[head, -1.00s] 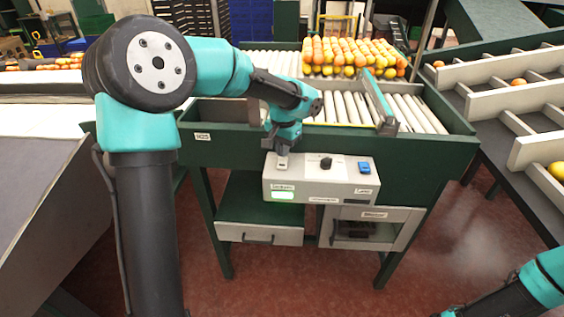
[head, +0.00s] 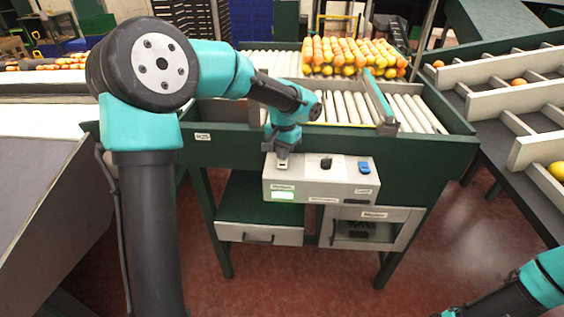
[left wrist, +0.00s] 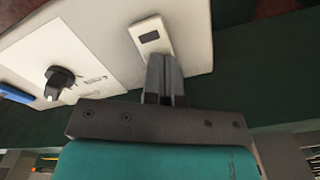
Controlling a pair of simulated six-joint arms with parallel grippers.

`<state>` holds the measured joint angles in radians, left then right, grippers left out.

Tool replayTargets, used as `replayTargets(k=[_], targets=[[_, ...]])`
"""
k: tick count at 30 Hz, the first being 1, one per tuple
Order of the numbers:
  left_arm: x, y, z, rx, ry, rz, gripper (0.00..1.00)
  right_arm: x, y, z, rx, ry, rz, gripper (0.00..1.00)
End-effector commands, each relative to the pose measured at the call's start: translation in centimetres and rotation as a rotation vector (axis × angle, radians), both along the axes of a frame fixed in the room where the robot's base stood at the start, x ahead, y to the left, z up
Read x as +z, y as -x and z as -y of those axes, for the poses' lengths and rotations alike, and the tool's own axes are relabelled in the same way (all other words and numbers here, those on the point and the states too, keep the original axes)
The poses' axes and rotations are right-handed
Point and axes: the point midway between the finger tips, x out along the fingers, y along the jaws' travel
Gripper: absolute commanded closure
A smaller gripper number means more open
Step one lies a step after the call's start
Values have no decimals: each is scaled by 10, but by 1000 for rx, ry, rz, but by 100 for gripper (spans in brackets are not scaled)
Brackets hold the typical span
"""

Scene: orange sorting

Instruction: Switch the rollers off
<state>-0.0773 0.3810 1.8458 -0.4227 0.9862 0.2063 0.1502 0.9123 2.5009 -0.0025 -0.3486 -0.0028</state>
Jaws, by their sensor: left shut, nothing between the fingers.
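A light grey control box (head: 312,192) is fixed to the front of the green roller table (head: 420,150). On its top are a pale rocker switch (head: 282,165) at the left, a black knob (head: 326,163) in the middle and a blue switch (head: 364,168) at the right. A green lamp (head: 283,196) is lit on its front. My left gripper (head: 282,157) is shut and empty, its tips at the pale rocker switch. In the left wrist view the closed fingers (left wrist: 165,78) overlap the near end of that switch (left wrist: 150,37); contact is unclear. The right gripper is out of view.
White rollers (head: 350,106) lie behind the box, with many oranges (head: 350,55) at the back. A divided sorting table (head: 540,95) stands at the right. A drawer (head: 260,233) and a grey-framed compartment (head: 370,230) sit below the box.

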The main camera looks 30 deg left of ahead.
Motion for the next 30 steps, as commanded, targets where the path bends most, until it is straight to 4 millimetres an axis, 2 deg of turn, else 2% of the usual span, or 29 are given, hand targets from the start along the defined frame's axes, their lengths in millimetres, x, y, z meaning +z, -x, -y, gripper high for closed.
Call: replayTargets(k=[14, 30], targets=[[-2, 0, 0, 0, 0, 0, 100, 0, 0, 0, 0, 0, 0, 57], [31, 0, 0, 0, 0, 1, 100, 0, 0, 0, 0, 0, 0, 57]])
